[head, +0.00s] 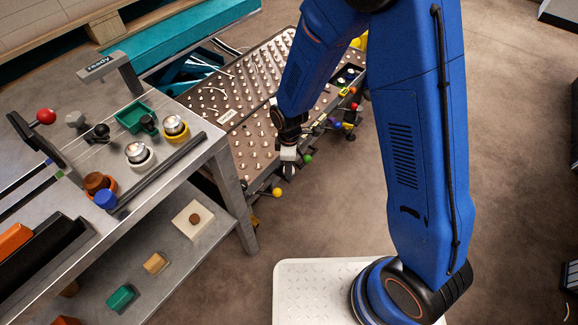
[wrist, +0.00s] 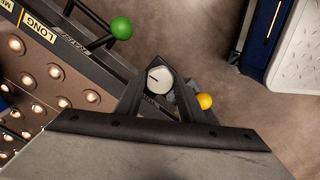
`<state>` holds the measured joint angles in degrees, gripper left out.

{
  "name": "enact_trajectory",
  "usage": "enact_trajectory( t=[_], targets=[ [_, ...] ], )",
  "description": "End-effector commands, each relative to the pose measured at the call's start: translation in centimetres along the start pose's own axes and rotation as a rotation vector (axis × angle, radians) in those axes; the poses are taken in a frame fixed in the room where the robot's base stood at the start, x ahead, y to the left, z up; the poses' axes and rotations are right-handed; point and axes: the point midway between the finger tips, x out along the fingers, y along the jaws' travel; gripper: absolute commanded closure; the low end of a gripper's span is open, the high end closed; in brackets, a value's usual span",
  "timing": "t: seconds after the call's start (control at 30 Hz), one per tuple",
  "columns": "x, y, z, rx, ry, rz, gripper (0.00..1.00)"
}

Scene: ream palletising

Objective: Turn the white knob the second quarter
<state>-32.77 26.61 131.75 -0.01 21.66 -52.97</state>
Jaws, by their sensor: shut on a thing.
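The white knob (wrist: 160,80) shows in the wrist view as a round pale face with a short dark mark slanting toward the upper left. My gripper (wrist: 163,86) has a dark finger on each side of it and is shut on it. In the head view my gripper (head: 288,169) is at the front side of the ball-topped table, between a green ball and a yellow ball. The knob cannot be made out clearly there.
The green ball handle (wrist: 121,28) and yellow ball (wrist: 204,101) are close to my fingers. The ball-topped table (head: 250,130) lies behind them. A grey workbench (head: 226,150) with cups and tools stands at the left. Bare floor lies to the right.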

Motion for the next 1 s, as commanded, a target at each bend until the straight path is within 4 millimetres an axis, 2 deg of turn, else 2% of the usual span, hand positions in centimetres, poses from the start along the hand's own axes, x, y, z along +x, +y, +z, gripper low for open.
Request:
enact_trajectory(
  t=[0.53, 0.57, 0.6, 1.0],
  targets=[
    [-0.03, 0.04, -0.01, -0.023, 0.001, 0.001, 0.87],
    [-0.03, 0.04, -0.01, -0.023, 0.001, 0.001, 0.57],
    [-0.03, 0.04, -0.01, -0.022, 0.001, 0.001, 0.48],
    [-0.03, 0.08, -0.05, 0.012, 0.001, 0.002, 0.46]
  ],
)
